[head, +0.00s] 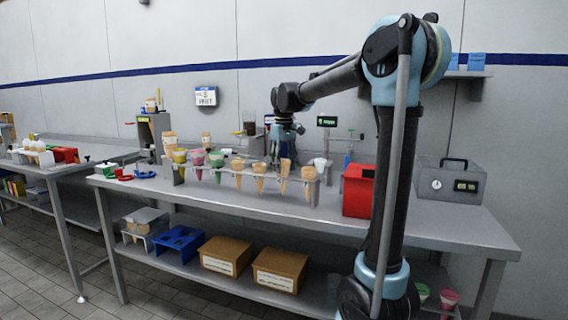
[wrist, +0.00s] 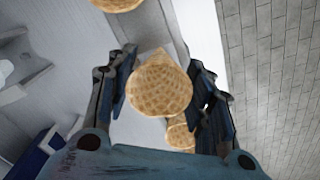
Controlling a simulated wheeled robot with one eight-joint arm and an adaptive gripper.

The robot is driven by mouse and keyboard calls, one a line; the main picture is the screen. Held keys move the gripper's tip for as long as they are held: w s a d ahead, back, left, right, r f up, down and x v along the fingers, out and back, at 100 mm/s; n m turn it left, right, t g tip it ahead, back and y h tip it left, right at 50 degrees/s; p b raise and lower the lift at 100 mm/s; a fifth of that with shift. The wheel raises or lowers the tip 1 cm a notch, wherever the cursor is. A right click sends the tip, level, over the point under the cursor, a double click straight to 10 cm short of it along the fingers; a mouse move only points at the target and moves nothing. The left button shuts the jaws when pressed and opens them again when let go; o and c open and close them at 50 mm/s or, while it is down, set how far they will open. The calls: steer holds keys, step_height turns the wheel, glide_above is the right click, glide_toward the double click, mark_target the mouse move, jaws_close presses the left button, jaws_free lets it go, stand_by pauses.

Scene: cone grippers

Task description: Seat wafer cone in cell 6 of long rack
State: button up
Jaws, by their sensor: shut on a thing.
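The long rack (head: 323,170) stands along the front of the steel table, with several cones hanging point down in its row. My gripper (head: 284,150) is over the right part of the rack. It is shut on a tan wafer cone (head: 285,171), which also shows between the fingers in the wrist view (wrist: 160,84). The held cone is roughly upright and its top is higher than the neighbouring cones. Whether its tip is inside a cell cannot be told. Another wafer cone (head: 308,174) stands to its right and one (head: 259,170) to its left.
A red box (head: 358,192) stands right of the rack, with a grey metal box (head: 450,182) farther right. The table front (head: 420,225) at right is clear.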

steer(key=shift+f, duration=0.2)
steer(key=o, duration=0.8)
steer(key=shift+o, duration=0.2)
step_height(320, 180, up, 12)
steer(key=shift+f, duration=0.1)
stand_by(0.8)
